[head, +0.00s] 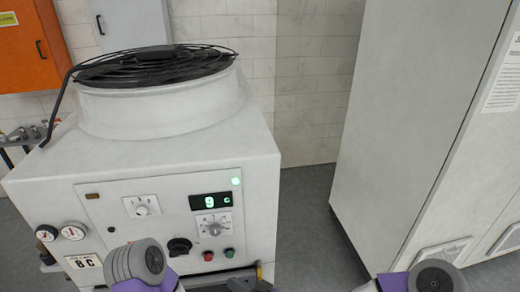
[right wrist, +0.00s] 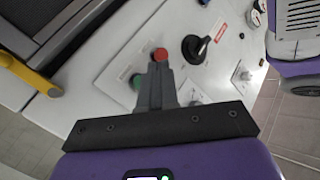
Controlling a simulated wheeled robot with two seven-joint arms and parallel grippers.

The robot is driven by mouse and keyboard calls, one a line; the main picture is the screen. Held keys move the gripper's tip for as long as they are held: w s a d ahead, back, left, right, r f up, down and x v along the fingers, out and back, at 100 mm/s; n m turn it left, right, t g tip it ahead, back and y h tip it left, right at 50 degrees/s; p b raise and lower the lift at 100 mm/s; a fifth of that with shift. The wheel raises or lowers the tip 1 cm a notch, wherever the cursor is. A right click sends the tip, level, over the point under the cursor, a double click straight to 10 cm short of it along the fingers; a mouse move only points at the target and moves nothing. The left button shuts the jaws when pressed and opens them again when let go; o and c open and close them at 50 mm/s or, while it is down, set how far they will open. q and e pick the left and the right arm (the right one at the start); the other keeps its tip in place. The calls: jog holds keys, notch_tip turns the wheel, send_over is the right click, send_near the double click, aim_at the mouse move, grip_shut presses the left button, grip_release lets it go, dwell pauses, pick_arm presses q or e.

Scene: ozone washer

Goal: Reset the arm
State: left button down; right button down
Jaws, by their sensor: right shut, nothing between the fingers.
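My right gripper (head: 262,284) shows as a dark shape at the bottom edge of the head view, in front of and below the control panel. In the right wrist view its grey fingers (right wrist: 160,72) are shut together with nothing between them. Their tips point at the panel close to the red button (right wrist: 160,54) and green button (right wrist: 137,81). I cannot tell whether they touch it. My right arm (head: 430,279) shows at the bottom right. My left arm (head: 140,264) stands at the bottom left; its gripper is out of view.
The white machine (head: 150,160) carries a black fan grille (head: 150,65), a green display (head: 211,201), a dial (head: 214,225), a black switch (head: 179,246) and gauges (head: 73,231). A tall grey cabinet (head: 415,120) stands right. Floor (head: 305,220) between them is clear.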

jog(key=s+d+f+m+g+h, duration=0.1)
jog(key=s+d+f+m+h, duration=0.2)
jog(key=f, duration=0.5)
jog(key=s+d+f+g+h, duration=0.1)
jog(key=d+f+g+h, duration=0.1)
jog(key=d+f, duration=0.4)
jog(key=s+d+f+m+g+h, duration=0.4)
jog(key=s+d+f+h, duration=0.1)
jog(key=s+d+f, duration=0.5)
jog(key=shift+d+f+m, duration=0.3)
jog(key=shift+d+f, duration=0.2)
jog(key=shift+f, duration=0.3)
jog(key=shift+w, duration=0.1)
